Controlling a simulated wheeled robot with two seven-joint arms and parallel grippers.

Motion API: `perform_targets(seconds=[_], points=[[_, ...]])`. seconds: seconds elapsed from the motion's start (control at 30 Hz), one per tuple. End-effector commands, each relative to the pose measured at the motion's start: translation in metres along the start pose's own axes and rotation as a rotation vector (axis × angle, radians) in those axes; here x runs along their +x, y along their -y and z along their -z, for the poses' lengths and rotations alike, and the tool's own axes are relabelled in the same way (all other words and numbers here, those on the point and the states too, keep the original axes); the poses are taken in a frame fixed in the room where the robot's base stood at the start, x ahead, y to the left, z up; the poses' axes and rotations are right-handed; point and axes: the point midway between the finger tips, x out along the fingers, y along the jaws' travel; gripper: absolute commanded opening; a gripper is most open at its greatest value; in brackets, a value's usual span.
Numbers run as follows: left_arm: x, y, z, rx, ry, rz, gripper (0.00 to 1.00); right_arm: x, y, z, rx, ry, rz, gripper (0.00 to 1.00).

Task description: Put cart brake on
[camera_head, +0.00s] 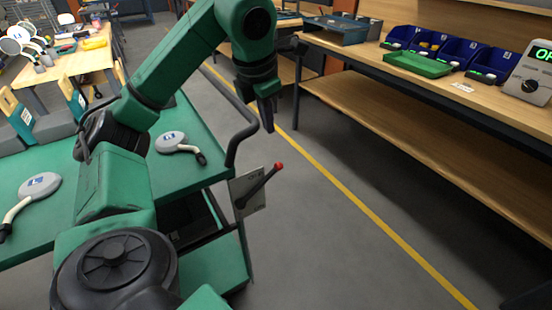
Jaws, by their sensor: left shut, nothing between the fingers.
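A green cart (205,176) with a black push handle (246,133) stands at the left. At its end is a grey plate (247,190) carrying a dark brake lever (262,183) with a red knob (279,166). The lever slants up to the right. My left gripper (268,130) is shut and empty. It points down above the lever, near the cart handle, and appears apart from the knob in the picture. My left arm hides part of the cart. My right gripper is not in view.
White paddle-shaped items (172,143) lie on the cart top. A wooden workbench (430,75) with blue bins (447,48), a green tray (418,64) and a grey control box (530,75) runs along the right. The floor between has a yellow line (365,210) and is clear.

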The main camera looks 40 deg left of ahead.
Motion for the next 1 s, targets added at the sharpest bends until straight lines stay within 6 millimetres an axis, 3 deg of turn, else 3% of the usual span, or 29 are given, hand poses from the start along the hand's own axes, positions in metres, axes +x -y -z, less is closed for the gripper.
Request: perform_targets(seconds=[0.27, 0.4, 0.8, 1.0], points=[[0.007, 0.001, -0.001, 0.002, 0.001, 0.005, 0.00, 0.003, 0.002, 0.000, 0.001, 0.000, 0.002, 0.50], [0.030, 0.002, 0.001, 0.002, -0.001, 0.006, 0.00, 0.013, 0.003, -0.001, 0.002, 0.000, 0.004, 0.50], [0.112, 0.002, -0.001, 0.003, -0.001, 0.007, 0.00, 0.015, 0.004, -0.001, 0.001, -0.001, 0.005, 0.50], [0.137, 0.002, -0.001, 0.002, 0.002, 0.007, 0.00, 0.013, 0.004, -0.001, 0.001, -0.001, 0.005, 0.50]])
